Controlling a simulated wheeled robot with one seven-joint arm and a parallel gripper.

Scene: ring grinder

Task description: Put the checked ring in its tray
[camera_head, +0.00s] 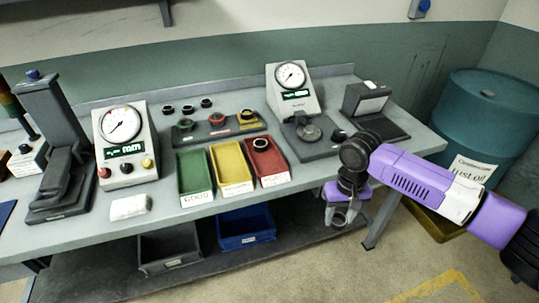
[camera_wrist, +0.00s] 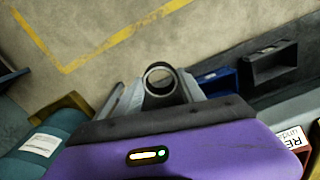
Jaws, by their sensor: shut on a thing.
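My gripper (camera_head: 343,212) hangs in front of the bench's right end, below the top's level, shut on a metal ring. The ring (camera_wrist: 160,94) shows between the fingers in the wrist view, its hole facing the camera. Three sloped trays stand at the bench's front, left of my gripper: green (camera_head: 194,186), yellow (camera_head: 231,178) and red (camera_head: 272,170). The green and yellow trays look empty. A dark ring (camera_head: 261,144) lies in the red tray. The tray labels are too small to read fully.
A dial gauge (camera_head: 291,83) with a green display stands behind a measuring plate. A coloured ring rack (camera_head: 218,127) lies behind the trays. A grey bin (camera_head: 168,255) and a blue bin (camera_head: 245,229) sit on the lower shelf. A teal drum (camera_head: 480,115) stands right.

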